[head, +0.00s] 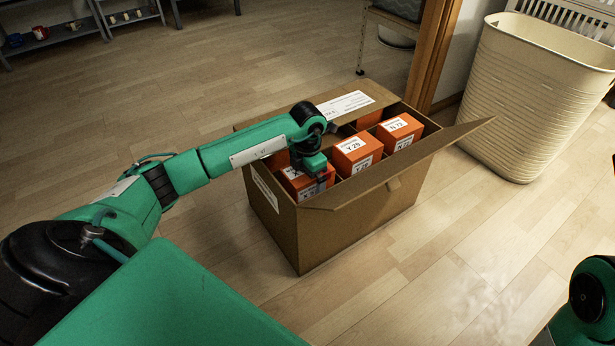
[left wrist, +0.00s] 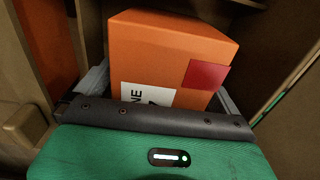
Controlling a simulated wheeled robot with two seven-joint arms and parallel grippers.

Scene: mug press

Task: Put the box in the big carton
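The big carton (head: 345,238) stands open on the floor with several orange boxes in its compartments. My left gripper (head: 318,180) reaches down into the carton's near-left part, at an orange box (head: 297,184) with white labels. In the left wrist view that orange box (left wrist: 175,55) sits between the grey fingers, inside brown carton walls. The fingers lie along both its sides, but their tips are hidden, so I cannot tell whether they press on it. My right gripper is out of view; only part of my right arm shows at the lower right.
Other orange boxes (head: 357,152) and (head: 399,130) stand in neighbouring compartments. A carton flap (head: 440,150) sticks out to the right. A cream basket (head: 525,95) stands at the back right. A shelf with mugs (head: 55,38) is at the far left. The floor between is clear.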

